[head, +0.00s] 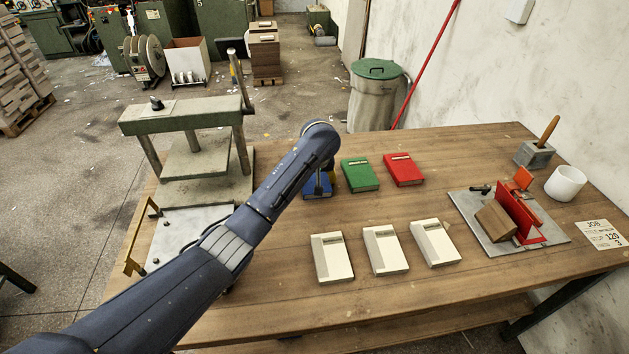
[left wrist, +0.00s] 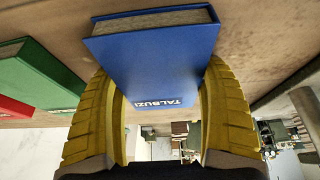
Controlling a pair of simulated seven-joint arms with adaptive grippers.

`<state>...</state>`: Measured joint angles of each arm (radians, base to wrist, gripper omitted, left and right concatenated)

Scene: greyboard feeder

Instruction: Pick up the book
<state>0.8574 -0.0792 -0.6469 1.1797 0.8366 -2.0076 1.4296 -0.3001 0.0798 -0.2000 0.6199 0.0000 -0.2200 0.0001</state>
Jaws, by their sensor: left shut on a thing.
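A blue book (head: 316,189) is at the left end of the back row on the table, partly hidden behind my left arm. In the left wrist view the blue book (left wrist: 160,60) shows its cover with white lettering and its pale page edge. My left gripper (left wrist: 158,72) has its two yellow fingers on either side of it, shut on it. In the head view my left gripper (head: 322,178) is mostly hidden by its own wrist. I cannot tell whether the book touches the table. My right gripper is not in view.
A green book (head: 360,176) and a red book (head: 404,170) lie just right. Three pale books (head: 386,250) lie in front. A press (head: 188,122) stands left, a red-bracketed fixture (head: 515,215) and a white cup (head: 566,184) right. The table (head: 300,290) is bare at the front.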

